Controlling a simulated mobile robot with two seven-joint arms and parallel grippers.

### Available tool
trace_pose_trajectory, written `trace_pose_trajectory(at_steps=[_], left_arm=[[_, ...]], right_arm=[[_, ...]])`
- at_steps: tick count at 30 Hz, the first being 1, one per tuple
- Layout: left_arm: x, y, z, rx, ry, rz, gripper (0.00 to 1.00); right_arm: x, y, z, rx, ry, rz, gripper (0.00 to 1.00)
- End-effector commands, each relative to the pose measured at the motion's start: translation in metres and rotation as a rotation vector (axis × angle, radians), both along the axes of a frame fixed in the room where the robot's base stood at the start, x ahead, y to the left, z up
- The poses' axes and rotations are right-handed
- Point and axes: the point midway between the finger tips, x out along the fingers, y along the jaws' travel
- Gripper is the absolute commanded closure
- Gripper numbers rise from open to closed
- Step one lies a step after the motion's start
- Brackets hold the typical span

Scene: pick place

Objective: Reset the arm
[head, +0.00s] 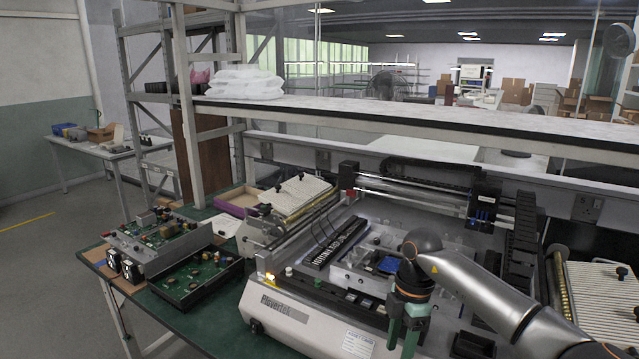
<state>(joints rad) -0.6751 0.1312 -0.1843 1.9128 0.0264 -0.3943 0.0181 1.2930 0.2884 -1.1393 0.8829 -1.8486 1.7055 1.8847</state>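My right arm (485,290) comes in from the lower right. Its gripper (401,345) points down over the front of the white bench machine (300,325). The two green fingers stand apart with a gap between them, and I see nothing held there. The fingertips are close to the bottom edge of the picture. My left arm and gripper are not in view.
A blue part (388,264) lies in the machine's bed behind the gripper. Open circuit-board units (195,280) stand on the green bench at the left. A shelf (440,122) with white bags (245,83) spans above the bench.

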Motion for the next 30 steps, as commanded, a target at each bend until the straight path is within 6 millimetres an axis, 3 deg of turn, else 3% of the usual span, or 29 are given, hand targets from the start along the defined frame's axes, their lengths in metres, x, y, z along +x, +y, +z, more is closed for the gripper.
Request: trace_pose_trajectory(at_steps=[1, 3, 6, 10, 14, 17, 22, 26, 30], left_arm=[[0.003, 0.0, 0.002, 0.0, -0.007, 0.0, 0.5], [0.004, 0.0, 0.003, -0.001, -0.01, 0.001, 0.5], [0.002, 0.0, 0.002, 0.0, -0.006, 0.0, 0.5], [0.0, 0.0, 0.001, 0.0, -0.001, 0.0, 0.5], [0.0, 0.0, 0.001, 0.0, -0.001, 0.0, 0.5], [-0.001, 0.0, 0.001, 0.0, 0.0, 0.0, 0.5], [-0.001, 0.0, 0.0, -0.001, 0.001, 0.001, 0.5], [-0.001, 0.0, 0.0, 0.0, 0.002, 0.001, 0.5], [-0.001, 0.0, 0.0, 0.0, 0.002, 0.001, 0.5]], right_arm=[[-0.014, 0.032, -0.022, 0.125, 0.015, 0.074, 0.44], [-0.033, 0.077, -0.042, 0.321, 0.014, 0.16, 0.44], [-0.064, 0.141, -0.055, 0.628, -0.012, 0.241, 0.44], [-0.095, 0.201, -0.048, 0.998, -0.094, 0.23, 0.44], [-0.108, 0.232, -0.027, 1.305, -0.222, 0.103, 0.44], [-0.108, 0.233, -0.015, 1.473, -0.339, -0.069, 0.44], [-0.096, 0.2, -0.018, 1.585, -0.538, -0.461, 0.44], [-0.095, 0.152, -0.048, 1.516, -0.652, -0.791, 0.44], [-0.114, 0.094, -0.101, 1.319, -0.701, -1.12, 0.44]])
